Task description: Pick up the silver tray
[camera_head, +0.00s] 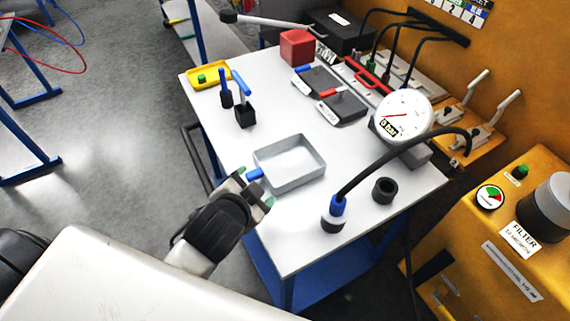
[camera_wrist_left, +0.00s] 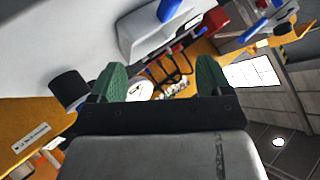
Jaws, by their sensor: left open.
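The silver tray (camera_head: 300,180) is a shallow, empty rectangular tray lying on the white table top, with a blue handle (camera_head: 254,174) on its left side. My left gripper (camera_head: 254,187) is open at the handle's end, its green-tipped fingers on either side, beside the tray. From this view I cannot tell whether they touch the handle. In the left wrist view the two green fingers (camera_wrist_left: 160,82) stand apart with nothing clearly between them. A pale tray-like shape (camera_wrist_left: 150,42) with a blue part shows beyond them. My right gripper is not in view.
A black ring (camera_head: 385,190) and a blue-topped hose fitting (camera_head: 334,215) stand right of the tray. A gauge (camera_head: 403,114), a red block (camera_head: 297,48), a yellow tray (camera_head: 209,74) and blue-handled tools (camera_head: 244,112) are further back. The table centre behind the tray is clear.

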